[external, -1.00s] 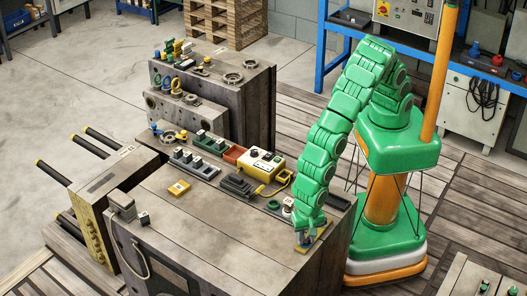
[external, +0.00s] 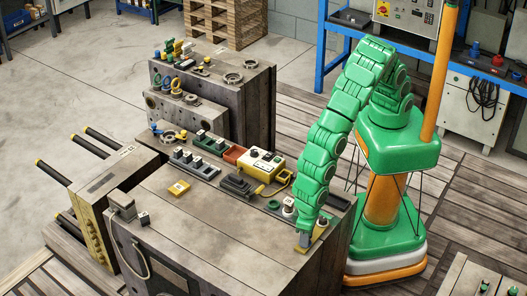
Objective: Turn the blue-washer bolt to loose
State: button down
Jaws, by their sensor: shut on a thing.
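My gripper (external: 305,241) points down at the near right corner of the large mould block (external: 215,238). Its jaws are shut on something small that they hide. A yellow plate (external: 320,229) shows just to the right of the jaws. I cannot make out a blue washer or a bolt head there, so I cannot tell how far any bolt is turned. A pale-capped fitting (external: 288,207) stands just behind and left of the jaws, and a green ring (external: 273,204) lies further left.
A yellow control box (external: 261,164) and a dark block (external: 238,185) sit behind on the mould top. A loose yellow piece (external: 179,188) lies left of the middle. The front of the mould top is largely clear. A blue-framed bench (external: 320,65) stands behind.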

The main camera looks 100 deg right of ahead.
jog(key=n, duration=0.4)
jog(key=shift+f+n, duration=0.1)
jog(key=shift+n, duration=0.2)
jog(key=n, duration=1)
jog(key=shift+d, duration=0.1)
jog(key=n, duration=0.4)
jog(key=shift+n, duration=0.3)
jog(key=n, duration=1.3)
jog(key=shift+w+n, duration=0.1)
jog(key=shift+n, duration=2.4)
